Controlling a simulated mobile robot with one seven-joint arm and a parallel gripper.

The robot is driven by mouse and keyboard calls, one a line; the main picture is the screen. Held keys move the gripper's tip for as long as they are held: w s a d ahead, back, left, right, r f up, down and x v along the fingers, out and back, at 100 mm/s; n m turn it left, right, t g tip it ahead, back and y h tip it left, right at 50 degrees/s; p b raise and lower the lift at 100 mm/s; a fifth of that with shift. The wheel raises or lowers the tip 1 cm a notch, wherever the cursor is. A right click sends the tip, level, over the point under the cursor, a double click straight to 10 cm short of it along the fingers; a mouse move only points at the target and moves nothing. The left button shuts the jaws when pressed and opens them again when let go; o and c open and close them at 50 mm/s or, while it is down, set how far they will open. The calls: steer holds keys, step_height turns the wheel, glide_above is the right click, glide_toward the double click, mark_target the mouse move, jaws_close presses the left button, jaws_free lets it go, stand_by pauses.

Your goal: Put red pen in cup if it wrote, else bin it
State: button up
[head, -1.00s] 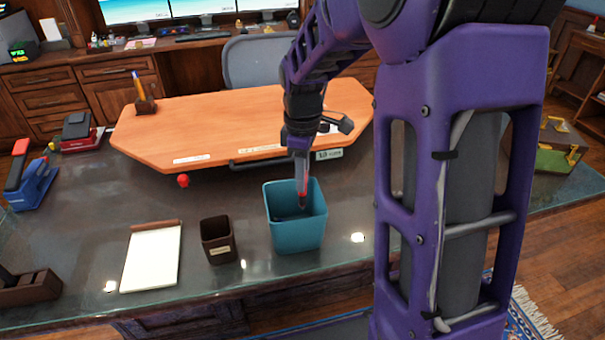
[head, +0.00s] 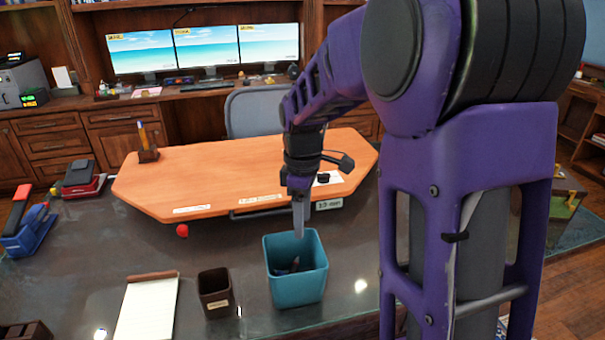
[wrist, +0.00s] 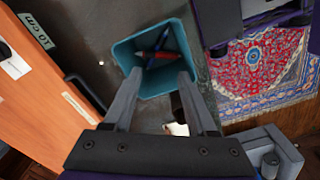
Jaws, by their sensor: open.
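My gripper (head: 300,232) is open and empty, pointing down over the teal bin (head: 296,290). In the wrist view its two fingers (wrist: 160,74) are spread apart above the bin's mouth (wrist: 124,56). The red pen (wrist: 154,55) lies inside the bin, crossing a dark blue pen (wrist: 161,40). The small dark brown cup (head: 216,293) with a pale label stands just left of the bin. The white notepad (head: 147,308) lies left of the cup; I make out no marks on it.
An orange wooden board (head: 235,178) lies behind the bin, with a pen holder (head: 148,153) on its left. A red ball (head: 182,231) sits by its front edge. Glass tabletop (head: 210,250) is clear between.

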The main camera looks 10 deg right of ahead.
step_height(320, 180, up, 14)
steer(key=p, duration=0.2)
steer(key=shift+a, duration=0.15)
stand_by(0.4)
